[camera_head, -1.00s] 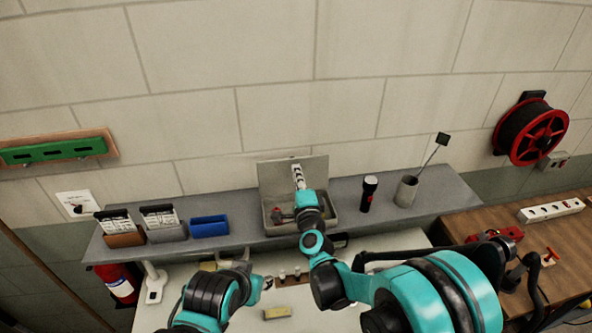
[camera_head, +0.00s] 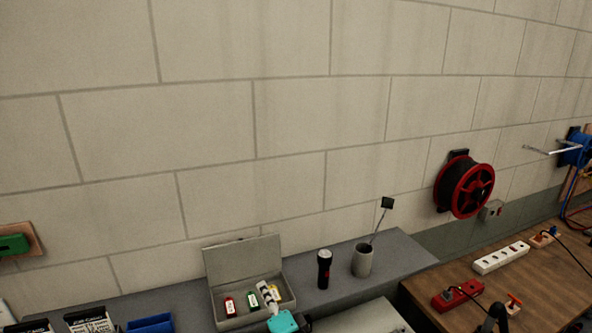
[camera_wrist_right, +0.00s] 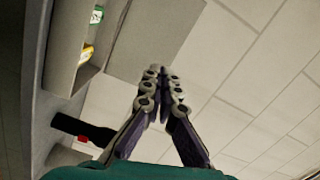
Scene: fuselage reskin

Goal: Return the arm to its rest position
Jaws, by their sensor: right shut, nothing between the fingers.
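My right gripper (camera_head: 266,292) is in front of the open grey box (camera_head: 216,312) on the shelf. Its teal wrist is at the bottom edge of the head view. In the right wrist view the fingers (camera_wrist_right: 161,76) meet at their tips with nothing between them. The wall is behind them there, and the box (camera_wrist_right: 65,47) is to their left. I cannot tell whether the fingers are over the box or only in front of it. My left gripper is out of view.
The box holds small items with red (camera_head: 229,306), green (camera_head: 253,300) and yellow (camera_head: 275,291) labels. A black flashlight (camera_head: 324,270) and a grey cup (camera_head: 362,261) stand right of it. A blue bin (camera_head: 150,325) is at left. A red cable reel (camera_head: 466,187) hangs on the wall.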

